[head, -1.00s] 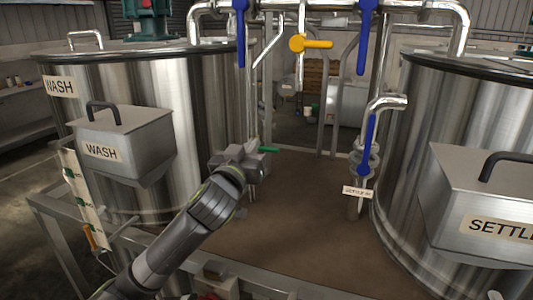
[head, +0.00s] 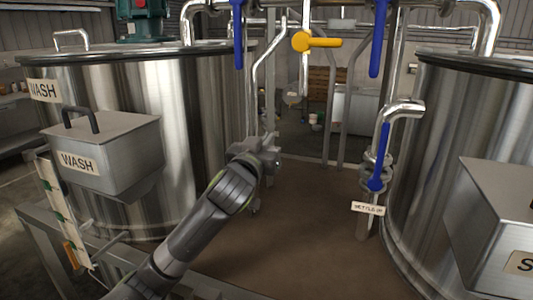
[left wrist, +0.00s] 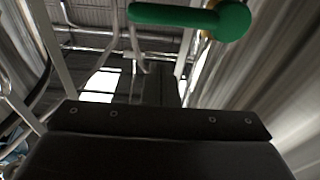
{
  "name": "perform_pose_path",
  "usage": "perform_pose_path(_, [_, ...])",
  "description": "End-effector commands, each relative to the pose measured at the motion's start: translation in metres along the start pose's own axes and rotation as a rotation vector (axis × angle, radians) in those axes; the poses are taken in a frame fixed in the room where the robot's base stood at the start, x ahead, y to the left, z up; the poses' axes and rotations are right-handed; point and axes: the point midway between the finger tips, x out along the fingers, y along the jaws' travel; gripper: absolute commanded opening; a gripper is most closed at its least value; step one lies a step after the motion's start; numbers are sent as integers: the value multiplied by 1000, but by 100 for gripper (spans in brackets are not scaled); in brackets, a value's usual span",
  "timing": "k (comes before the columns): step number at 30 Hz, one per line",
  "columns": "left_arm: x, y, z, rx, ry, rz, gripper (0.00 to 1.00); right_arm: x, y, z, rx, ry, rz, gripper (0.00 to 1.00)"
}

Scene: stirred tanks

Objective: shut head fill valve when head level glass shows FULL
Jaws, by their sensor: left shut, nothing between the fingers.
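No valve or level glass in view carries a readable HEAD label, and no FULL mark can be read. A yellow valve handle (head: 318,42) lies level on the pipework at the top middle of the head view. My left gripper (head: 268,158) is shut and empty between the two tanks, below and left of the yellow handle. A green handle (left wrist: 190,18) shows close at the top of the left wrist view; in the head view it is hidden. A strip gauge with green marks (head: 55,205) stands at the left; its reading is too small to tell. My right gripper is out of view.
The steel WASH tank (head: 195,110) stands left and another steel tank (head: 455,140) right. Blue handles hang upright at the top (head: 238,35), at the top right (head: 379,40) and on a lower valve (head: 380,155). The brown floor (head: 300,220) between the tanks is bare.

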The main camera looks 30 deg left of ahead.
Motion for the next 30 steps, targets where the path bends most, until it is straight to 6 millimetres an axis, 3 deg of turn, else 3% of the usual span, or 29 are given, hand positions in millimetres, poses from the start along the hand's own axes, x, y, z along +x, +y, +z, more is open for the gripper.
perform_pose_path(1, [5,0,2,-2,-3,0,0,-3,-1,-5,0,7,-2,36])
perform_pose_path(9, [-8,0,33,-1,-2,1,0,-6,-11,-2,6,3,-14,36])
perform_pose_path(16, [-10,0,38,0,0,1,0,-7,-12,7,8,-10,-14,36])
perform_pose_path(30, [-13,0,50,-1,-3,0,0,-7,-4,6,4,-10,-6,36])
